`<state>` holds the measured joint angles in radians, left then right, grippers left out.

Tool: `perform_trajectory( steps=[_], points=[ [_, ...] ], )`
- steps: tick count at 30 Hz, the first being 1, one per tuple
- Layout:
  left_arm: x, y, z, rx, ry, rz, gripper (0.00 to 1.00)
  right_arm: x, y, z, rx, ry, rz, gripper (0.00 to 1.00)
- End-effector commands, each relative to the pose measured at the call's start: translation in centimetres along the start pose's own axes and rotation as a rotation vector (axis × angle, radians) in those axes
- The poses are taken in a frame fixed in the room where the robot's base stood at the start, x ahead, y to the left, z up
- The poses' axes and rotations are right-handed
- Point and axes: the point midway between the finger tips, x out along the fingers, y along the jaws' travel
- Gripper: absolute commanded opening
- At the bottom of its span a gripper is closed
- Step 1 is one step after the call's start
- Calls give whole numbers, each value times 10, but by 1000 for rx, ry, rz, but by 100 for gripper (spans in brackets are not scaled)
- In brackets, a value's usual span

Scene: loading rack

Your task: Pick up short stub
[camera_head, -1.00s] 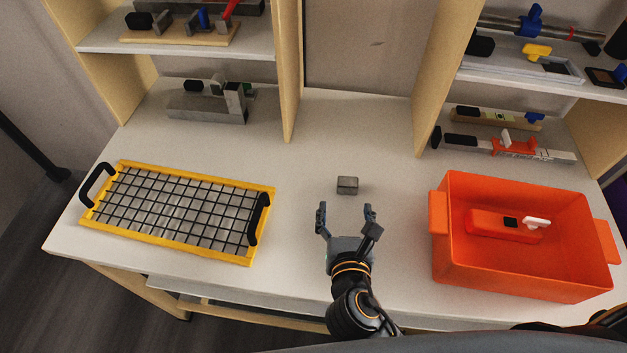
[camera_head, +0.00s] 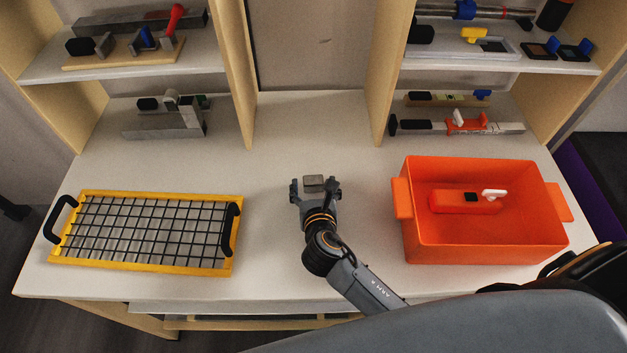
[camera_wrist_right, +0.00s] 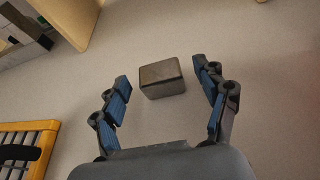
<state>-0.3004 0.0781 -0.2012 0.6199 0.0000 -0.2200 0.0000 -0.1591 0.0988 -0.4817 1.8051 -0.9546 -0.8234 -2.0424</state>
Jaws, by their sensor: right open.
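The short stub (camera_head: 314,183) is a small grey block lying on the white tabletop near the middle. My right gripper (camera_head: 314,188) is open, with its fingers on either side of the stub in the head view. In the right wrist view the stub (camera_wrist_right: 162,78) sits between and slightly beyond the fingertips of the open gripper (camera_wrist_right: 163,75). A gap shows on both sides, so the fingers do not touch it. My left gripper is not in view.
A yellow-framed wire-grid tray (camera_head: 145,267) with black handles lies at left. An orange bin (camera_head: 480,248) holding an orange tool (camera_head: 465,201) stands at right. Shelves with tools (camera_head: 135,65) rise behind. The tabletop around the stub is clear.

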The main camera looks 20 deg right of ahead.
Motion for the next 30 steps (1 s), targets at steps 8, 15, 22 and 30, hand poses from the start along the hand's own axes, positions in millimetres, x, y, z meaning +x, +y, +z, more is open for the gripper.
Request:
perform_trajectory(
  steps=[8, 15, 22, 30],
  points=[
    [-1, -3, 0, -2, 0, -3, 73, 16, 0, 0, 0, 0, 1, 74],
    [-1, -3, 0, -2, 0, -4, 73, 16, 0, -1, -1, 0, 1, 47],
    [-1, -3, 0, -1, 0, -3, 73, 16, 0, 0, -1, 0, 1, 12],
    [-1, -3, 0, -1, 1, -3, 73, 15, 0, 2, -1, -1, 1, 12]
  ],
)
